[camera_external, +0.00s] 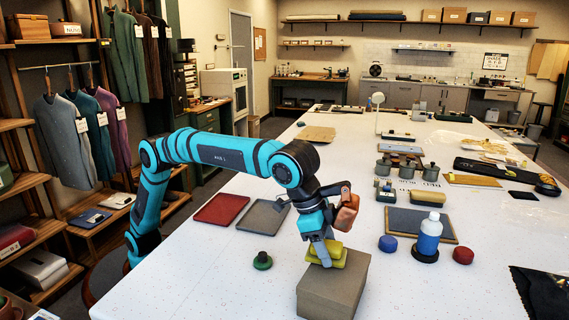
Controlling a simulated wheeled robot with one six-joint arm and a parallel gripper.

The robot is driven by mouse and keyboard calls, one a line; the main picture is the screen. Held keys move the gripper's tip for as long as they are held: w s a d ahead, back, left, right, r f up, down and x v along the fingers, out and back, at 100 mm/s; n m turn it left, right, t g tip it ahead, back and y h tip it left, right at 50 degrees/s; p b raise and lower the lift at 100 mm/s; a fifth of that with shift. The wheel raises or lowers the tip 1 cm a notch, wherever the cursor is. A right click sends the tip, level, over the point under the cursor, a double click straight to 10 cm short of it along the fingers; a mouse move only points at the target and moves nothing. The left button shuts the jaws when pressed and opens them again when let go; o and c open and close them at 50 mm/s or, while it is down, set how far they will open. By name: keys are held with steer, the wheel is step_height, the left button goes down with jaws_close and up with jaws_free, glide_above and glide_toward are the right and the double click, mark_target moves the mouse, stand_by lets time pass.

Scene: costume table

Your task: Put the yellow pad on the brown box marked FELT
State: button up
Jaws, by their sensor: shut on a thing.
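A box (333,291) with a grey-brown top and sides stands at the front middle of the white table; I cannot read a FELT mark on it. The yellow pad (338,253) is at the box's far left part, over its top. My gripper (324,254) points down there and is shut on the yellow pad, with one blue-grey finger in front of it. The pad looks roughly level. Its underside is hidden, so I cannot tell whether it touches the box or hangs just above it.
A green-topped round object (262,261) stands left of the box. A red tray (221,208) and a grey tray (263,217) lie behind it. A blue bottle (429,235), blue disc (388,244) and red disc (463,256) stand to the right. The table's front left is clear.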

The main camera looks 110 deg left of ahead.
steer(key=shift+f, duration=0.1)
steer(key=o, duration=1)
steer(key=v, duration=1.2)
steer(key=shift+s, duration=0.1)
